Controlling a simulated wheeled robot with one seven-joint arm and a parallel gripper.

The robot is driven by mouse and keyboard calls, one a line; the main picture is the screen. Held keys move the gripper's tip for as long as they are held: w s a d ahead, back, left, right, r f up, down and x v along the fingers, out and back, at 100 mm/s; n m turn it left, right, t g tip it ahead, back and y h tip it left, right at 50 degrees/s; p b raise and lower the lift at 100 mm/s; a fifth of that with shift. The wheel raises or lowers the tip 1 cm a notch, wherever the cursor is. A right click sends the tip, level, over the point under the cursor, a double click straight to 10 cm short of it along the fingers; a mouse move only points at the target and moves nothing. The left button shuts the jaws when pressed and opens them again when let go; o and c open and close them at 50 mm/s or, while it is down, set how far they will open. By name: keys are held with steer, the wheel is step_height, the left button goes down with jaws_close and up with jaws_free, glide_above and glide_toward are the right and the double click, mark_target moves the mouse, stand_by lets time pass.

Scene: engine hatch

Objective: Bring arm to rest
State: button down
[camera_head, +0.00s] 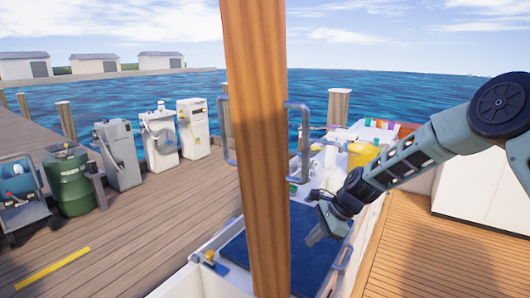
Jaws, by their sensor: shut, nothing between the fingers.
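My arm reaches in from the right edge of the head view and slopes down to the left. My gripper (316,237) is at its end, in front of a blue mat or panel (262,250) on the boat. The fingers are small in this view and look closed, with nothing between them. I cannot tell how far above the blue surface they are.
A wooden hatch edge or post (258,150) with metal handles (298,140) stands upright left of my gripper. A yellow container (362,154) and several small items are behind my arm. Wooden decking (410,250) is clear at lower right. Dock machines (118,154) stand at left.

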steer(key=s+d+r+n+t+h, duration=0.1)
steer(key=s+d+r+n+h, duration=0.1)
steer(key=s+d+r+n, duration=0.5)
steer(key=s+d+r+n+h, duration=0.15)
steer(key=s+d+n, duration=0.35)
steer(key=s, duration=0.6)
steer(key=s+d+r+n+t+h, duration=0.1)
steer(key=s+d+r+n+h, duration=0.25)
steer(key=s+d, duration=0.4)
steer(key=s+a+r+n+g, duration=0.1)
steer(key=s+a+n, duration=0.3)
steer(key=a, duration=0.5)
steer(key=s+a+r+n+g+y, duration=0.1)
steer(key=s+a+n, duration=0.3)
steer(key=s+a, duration=0.5)
steer(key=shift+s+a+g, duration=0.3)
steer(key=shift+a+g, duration=0.1)
steer(key=shift+a, duration=0.05)
